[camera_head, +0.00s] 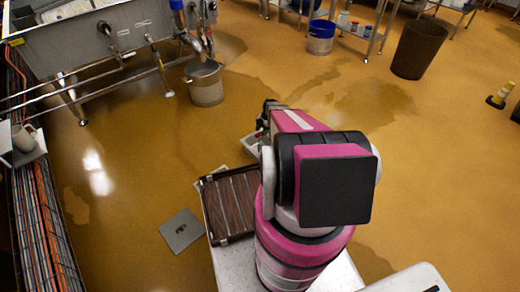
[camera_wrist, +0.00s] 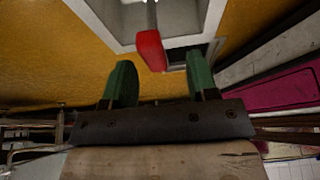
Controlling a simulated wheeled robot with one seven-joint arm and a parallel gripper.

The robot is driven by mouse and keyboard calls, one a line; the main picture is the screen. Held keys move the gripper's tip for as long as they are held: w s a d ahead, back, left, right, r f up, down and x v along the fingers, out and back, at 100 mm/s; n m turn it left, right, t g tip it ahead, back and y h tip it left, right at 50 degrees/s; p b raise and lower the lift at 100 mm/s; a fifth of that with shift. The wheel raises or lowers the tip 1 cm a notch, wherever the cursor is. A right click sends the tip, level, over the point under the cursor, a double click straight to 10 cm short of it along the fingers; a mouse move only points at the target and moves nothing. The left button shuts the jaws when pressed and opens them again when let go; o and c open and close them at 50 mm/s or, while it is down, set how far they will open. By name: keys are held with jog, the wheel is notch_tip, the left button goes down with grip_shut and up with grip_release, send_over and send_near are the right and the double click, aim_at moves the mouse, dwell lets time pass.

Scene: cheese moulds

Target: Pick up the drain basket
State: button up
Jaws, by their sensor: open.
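In the wrist view, a pale box-like thing, probably the drain basket (camera_wrist: 100,18), is at the top, cut off by the edge. A red grip (camera_wrist: 150,50) on a grey bar stands out from it towards me. My gripper (camera_wrist: 161,82) is open, with its two green fingers apart. The red grip appears between and just beyond the fingertips, with a visible gap on each side. In the head view, a small pale container (camera_head: 250,145) shows partly behind my arm, which hides the fingers; I cannot tell if it is the same thing.
A brown slatted rack (camera_head: 230,203) lies left of my arm. A grey square plate (camera_head: 182,231) is on the floor. A metal bucket (camera_head: 205,83) stands by the steel vat (camera_head: 90,45). A blue bucket (camera_head: 320,37) and dark bin (camera_head: 418,50) are farther back. Open floor lies between.

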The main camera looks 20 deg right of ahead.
aim_at(260, 134)
jog(key=x, duration=0.5)
grip_shut()
jog(key=shift+r, duration=0.1)
jog(key=shift+s+r, duration=0.1)
jog(key=shift+r, duration=1.6)
jog(key=s+a+r, duration=0.5)
jog(key=s+r, duration=0.2)
jog(key=s, duration=0.3)
jog(key=shift+s+r, duration=0.25)
